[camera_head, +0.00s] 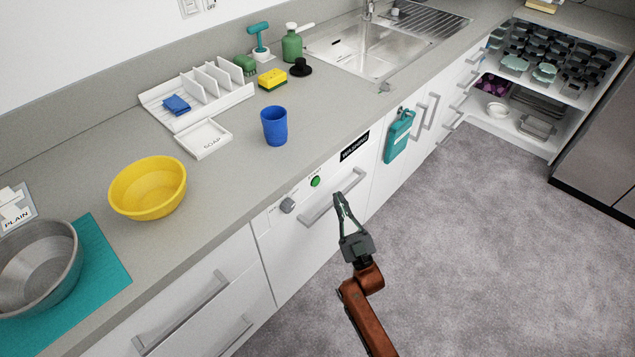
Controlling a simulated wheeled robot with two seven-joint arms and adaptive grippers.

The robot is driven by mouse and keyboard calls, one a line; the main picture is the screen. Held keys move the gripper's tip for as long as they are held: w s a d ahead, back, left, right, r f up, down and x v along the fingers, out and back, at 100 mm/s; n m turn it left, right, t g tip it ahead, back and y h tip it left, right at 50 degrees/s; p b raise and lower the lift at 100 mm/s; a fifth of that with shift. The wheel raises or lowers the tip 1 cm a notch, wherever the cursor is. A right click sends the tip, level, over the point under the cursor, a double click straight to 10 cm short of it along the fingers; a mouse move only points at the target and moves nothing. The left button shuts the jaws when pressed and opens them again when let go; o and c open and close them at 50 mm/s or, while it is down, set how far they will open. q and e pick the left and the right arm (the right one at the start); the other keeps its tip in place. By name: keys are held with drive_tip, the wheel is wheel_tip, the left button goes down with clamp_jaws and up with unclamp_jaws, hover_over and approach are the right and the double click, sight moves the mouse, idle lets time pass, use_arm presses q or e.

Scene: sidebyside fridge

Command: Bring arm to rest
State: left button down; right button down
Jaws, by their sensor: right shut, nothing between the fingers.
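My right gripper (341,203) is in the head view, in front of the dishwasher (305,235). Its fingers are shut and empty, and the tips point up toward the counter. In the picture the tips lie close to the dishwasher's bar handle (333,197); I cannot tell whether they touch it. The brown link of my right arm comes up from the bottom of the view. The dishwasher door looks closed. My left gripper is not in view.
On the counter (225,195) stand a yellow bowl (148,188), a metal bowl (38,265), a blue cup (274,126) and a white rack (197,94). A teal towel (399,135) hangs at the counter's front. The grey floor (470,250) at the right is clear.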

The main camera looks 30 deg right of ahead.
idle(0.6)
